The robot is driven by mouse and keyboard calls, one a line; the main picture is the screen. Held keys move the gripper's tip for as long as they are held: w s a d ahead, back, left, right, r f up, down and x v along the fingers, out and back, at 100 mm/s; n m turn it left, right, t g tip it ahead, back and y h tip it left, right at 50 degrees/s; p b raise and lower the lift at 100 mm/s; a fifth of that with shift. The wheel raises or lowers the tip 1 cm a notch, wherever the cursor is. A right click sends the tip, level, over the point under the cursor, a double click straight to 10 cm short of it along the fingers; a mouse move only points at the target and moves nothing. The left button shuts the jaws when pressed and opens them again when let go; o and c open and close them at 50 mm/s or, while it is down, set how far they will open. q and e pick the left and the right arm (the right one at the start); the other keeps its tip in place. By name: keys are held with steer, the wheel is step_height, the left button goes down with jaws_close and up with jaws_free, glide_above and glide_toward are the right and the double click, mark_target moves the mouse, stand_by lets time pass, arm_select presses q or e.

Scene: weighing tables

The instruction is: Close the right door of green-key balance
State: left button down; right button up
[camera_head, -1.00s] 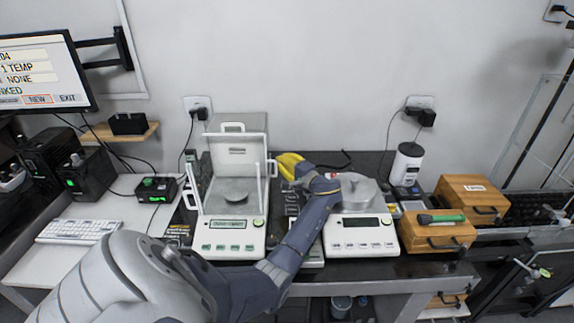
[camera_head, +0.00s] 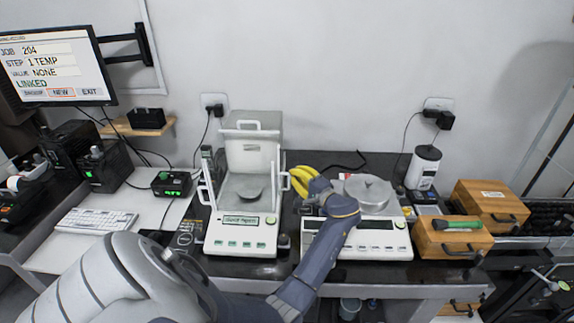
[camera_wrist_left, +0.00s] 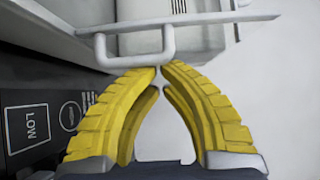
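The green-key balance (camera_head: 240,240) stands left of centre on the dark table, with a round pan (camera_head: 245,190) in its glass chamber. Its right door has a white handle (camera_head: 285,182) about midway along the chamber's right side; the clear pane is hard to make out. My left gripper (camera_head: 294,178) is just right of this handle. In the left wrist view, its yellow fingertips (camera_wrist_left: 160,70) meet with nothing visible between them, right by a white handle (camera_wrist_left: 135,55). I cannot tell if they touch it. My right gripper is out of view.
A second balance (camera_head: 375,240) with a round metal cover (camera_head: 368,192) stands under and right of my left wrist. Wooden boxes (camera_head: 450,240) and a white bottle (camera_head: 423,168) are further right. A keyboard (camera_head: 97,220) and monitor (camera_head: 60,70) are at left.

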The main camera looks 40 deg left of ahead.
arm_select(q)
steer(key=s+d, duration=0.6)
steer(key=s, duration=0.1)
